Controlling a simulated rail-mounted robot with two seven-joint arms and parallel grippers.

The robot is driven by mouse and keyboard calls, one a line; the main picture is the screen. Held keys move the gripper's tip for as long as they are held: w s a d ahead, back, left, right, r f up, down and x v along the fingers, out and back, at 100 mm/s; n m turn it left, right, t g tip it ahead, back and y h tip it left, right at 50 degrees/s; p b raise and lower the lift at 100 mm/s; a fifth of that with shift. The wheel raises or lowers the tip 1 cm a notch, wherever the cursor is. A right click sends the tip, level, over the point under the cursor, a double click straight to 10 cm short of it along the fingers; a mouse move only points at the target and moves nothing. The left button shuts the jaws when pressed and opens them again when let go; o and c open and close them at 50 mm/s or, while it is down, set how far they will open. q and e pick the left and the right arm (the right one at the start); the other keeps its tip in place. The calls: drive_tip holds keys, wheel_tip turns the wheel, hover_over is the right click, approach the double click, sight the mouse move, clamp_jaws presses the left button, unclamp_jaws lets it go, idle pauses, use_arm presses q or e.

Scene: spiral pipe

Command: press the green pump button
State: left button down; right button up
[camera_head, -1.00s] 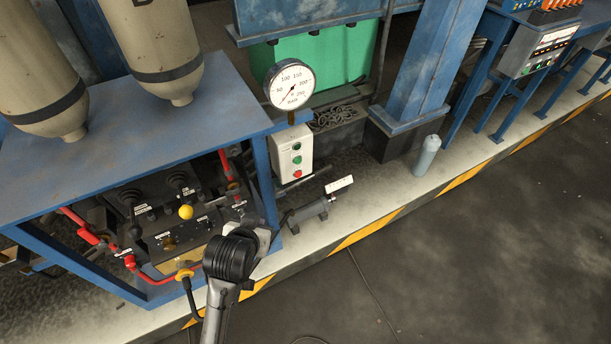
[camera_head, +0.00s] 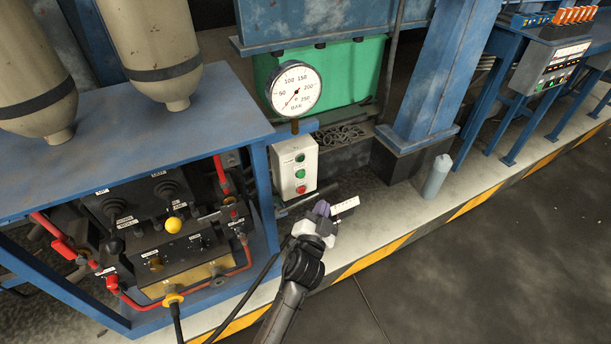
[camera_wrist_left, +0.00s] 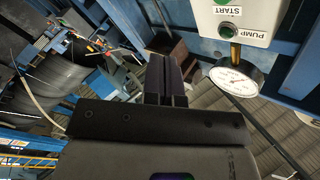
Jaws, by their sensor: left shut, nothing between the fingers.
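A white pump box (camera_head: 287,172) hangs below the gauge. It carries a dark green round piece (camera_head: 299,157) at the top, a brighter green button (camera_head: 300,174) in the middle and a red one (camera_head: 301,189) at the bottom. My left gripper (camera_head: 322,209) is shut and empty, below and slightly right of the box, apart from it. In the left wrist view the shut fingers (camera_wrist_left: 166,77) point upward. My right gripper is not in view.
A round pressure gauge (camera_head: 296,88) stands above the box. Left is a blue bench frame (camera_head: 150,125) with levers and red hoses. A grey cylinder (camera_head: 437,177) stands farther right. The dark floor (camera_head: 500,270) is clear.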

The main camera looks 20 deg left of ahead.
sight(301, 175)
use_arm(q)
drive_tip(key=shift+d+r+m+t+h, duration=0.3)
drive_tip(key=shift+r+t+h, duration=0.1)
drive_tip(key=shift+r+h, duration=0.1)
drive_tip(key=shift+w+a, duration=0.1)
drive_tip(key=w+a, duration=0.5)
drive_tip(key=a, duration=0.1)
drive_tip(key=shift+w+a, duration=0.25)
drive_tip(key=shift+w+a, duration=0.1)
drive_tip(key=shift+a, duration=0.05)
idle(2.2)
drive_tip(key=shift+w+a, duration=0.2)
drive_tip(key=shift+w+a+f, duration=0.1)
drive_tip(key=shift+w+a, duration=0.1)
drive_tip(key=shift+a, duration=0.1)
idle(0.9)
drive_tip(key=shift+s+d, duration=0.15)
drive_tip(key=shift+d, duration=0.05)
drive_tip(key=shift+s+d, duration=0.4)
drive_tip(key=shift+d, duration=0.05)
idle(0.5)
